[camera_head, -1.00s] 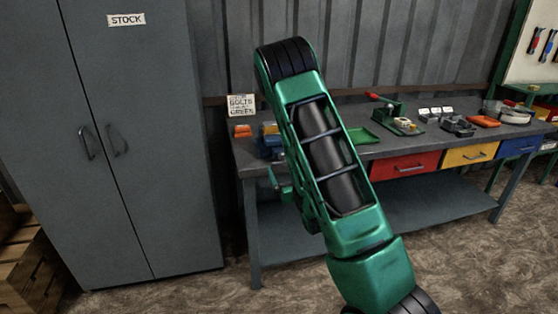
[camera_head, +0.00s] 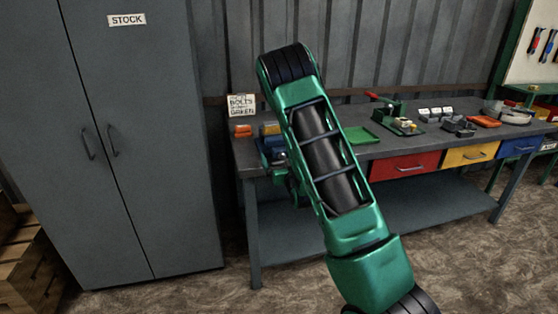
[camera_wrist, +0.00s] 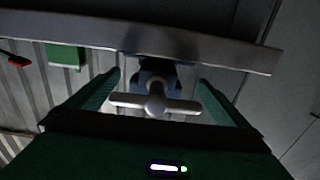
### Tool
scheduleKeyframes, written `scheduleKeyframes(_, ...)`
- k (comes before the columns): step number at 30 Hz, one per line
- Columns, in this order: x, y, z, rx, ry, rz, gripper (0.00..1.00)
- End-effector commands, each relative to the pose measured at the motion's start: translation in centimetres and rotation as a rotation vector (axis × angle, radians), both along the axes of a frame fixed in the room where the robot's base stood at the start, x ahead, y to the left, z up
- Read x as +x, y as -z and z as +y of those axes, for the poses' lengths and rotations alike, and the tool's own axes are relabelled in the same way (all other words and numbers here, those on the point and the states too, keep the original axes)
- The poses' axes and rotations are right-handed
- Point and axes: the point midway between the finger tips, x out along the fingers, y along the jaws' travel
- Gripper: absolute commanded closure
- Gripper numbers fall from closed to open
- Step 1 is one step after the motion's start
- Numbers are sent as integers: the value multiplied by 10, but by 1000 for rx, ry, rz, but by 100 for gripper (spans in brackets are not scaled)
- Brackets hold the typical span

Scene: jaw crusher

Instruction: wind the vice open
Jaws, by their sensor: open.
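The blue vice (camera_head: 270,147) stands at the left end of the bench, partly hidden by my green arm in the head view. In the wrist view, its grey crossbar handle (camera_wrist: 180,105) lies roughly level with a round hub in the middle. My gripper (camera_wrist: 158,77) is open, with one green finger on each side of the handle. Contact between fingers and bar cannot be told.
The bench (camera_head: 250,165) carries a green tray (camera_head: 362,136), a green hand-lever device (camera_head: 390,112) and several small parts to the right. Red (camera_head: 404,166), yellow and blue drawers sit below. A grey stock cabinet (camera_head: 160,190) stands close on the left.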

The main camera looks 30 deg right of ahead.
Motion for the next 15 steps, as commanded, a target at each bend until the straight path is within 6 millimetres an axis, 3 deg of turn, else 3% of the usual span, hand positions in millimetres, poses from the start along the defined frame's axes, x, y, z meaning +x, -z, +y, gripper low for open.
scheduleKeyframes(10,2,-1,-1,1,1,-1,0)
scheduleKeyframes(15,2,-1,0,3,0,-2,41)
